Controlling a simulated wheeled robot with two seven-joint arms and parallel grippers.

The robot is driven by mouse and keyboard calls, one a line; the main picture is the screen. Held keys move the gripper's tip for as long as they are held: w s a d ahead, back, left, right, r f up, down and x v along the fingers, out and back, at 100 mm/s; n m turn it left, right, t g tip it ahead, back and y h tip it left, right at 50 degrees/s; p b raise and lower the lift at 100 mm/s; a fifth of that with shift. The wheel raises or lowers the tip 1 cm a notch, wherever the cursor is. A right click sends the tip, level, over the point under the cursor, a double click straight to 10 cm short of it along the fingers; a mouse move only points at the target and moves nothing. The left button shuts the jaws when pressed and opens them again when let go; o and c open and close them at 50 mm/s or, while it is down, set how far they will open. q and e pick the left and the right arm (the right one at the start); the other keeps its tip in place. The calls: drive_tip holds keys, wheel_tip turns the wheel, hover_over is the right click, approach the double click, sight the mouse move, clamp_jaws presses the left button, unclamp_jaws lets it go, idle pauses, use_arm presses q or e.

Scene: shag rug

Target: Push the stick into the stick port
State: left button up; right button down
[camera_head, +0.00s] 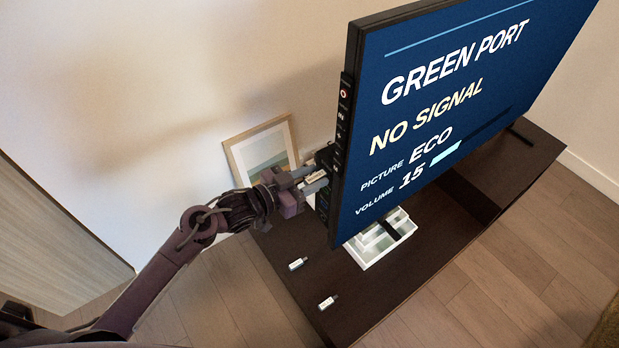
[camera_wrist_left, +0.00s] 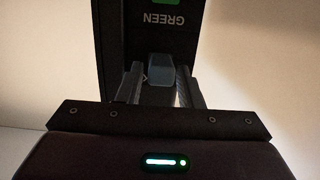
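The television (camera_head: 440,110) stands on a dark cabinet, and its screen reads "GREEN PORT" and "NO SIGNAL". My left gripper (camera_head: 318,180) is at the left side edge of the television, near its lower end. It is shut on a small stick (camera_wrist_left: 158,70), which sits between the two fingers in the left wrist view. Beyond the stick, that view shows the dark television side with an upside-down "GREEN" label (camera_wrist_left: 165,20) and a green mark (camera_wrist_left: 163,2). The port opening and the stick's far tip are hidden. My right gripper is in neither view.
Two small white sticks, a farther one (camera_head: 298,264) and a nearer one (camera_head: 328,302), lie on the dark cabinet top (camera_head: 440,268). A white tray (camera_head: 372,255) sits below the screen. A framed picture (camera_head: 262,150) leans against the wall behind my gripper.

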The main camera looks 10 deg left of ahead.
use_arm(q)
drive_tip(key=shift+o, duration=1)
drive_tip(key=v, duration=0.8)
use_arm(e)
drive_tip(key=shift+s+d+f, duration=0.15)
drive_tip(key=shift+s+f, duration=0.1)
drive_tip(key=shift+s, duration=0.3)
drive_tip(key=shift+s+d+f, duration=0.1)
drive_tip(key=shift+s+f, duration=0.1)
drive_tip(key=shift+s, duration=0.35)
use_arm(q)
drive_tip(key=shift+f, duration=0.15)
